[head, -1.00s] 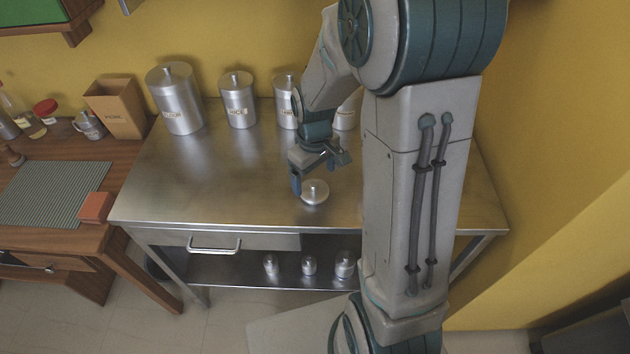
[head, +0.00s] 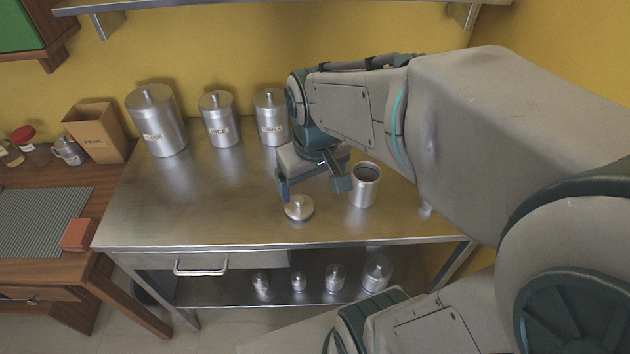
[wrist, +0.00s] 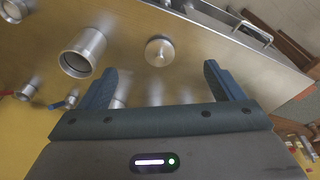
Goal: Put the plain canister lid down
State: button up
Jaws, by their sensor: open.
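The plain canister lid (head: 299,207), a round steel disc with a knob on top, lies flat on the steel table (head: 160,220) near its front edge. It also shows in the wrist view (wrist: 160,51), beyond the fingertips. My gripper (head: 311,186) is open and empty, just above and behind the lid, apart from it. Its two blue fingers show wide apart in the wrist view (wrist: 158,78). An open canister without a lid (head: 365,186) stands upright to the right of the lid; it also shows in the wrist view (wrist: 83,54).
Labelled lidded canisters, a large one (head: 157,122), a middle one (head: 219,120) and another (head: 270,118), stand along the back. Small canisters (head: 335,279) stand on the lower shelf. The table's left part is clear. A wooden table (head: 62,205) adjoins at left.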

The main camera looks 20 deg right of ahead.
jog(key=shift+m+t, duration=0.4)
jog(key=shift+m, duration=0.5)
jog(key=shift+s+r, duration=0.2)
jog(key=shift+s, duration=0.9)
jog(key=shift+s+r, duration=0.15)
jog(key=shift+s, duration=0.9)
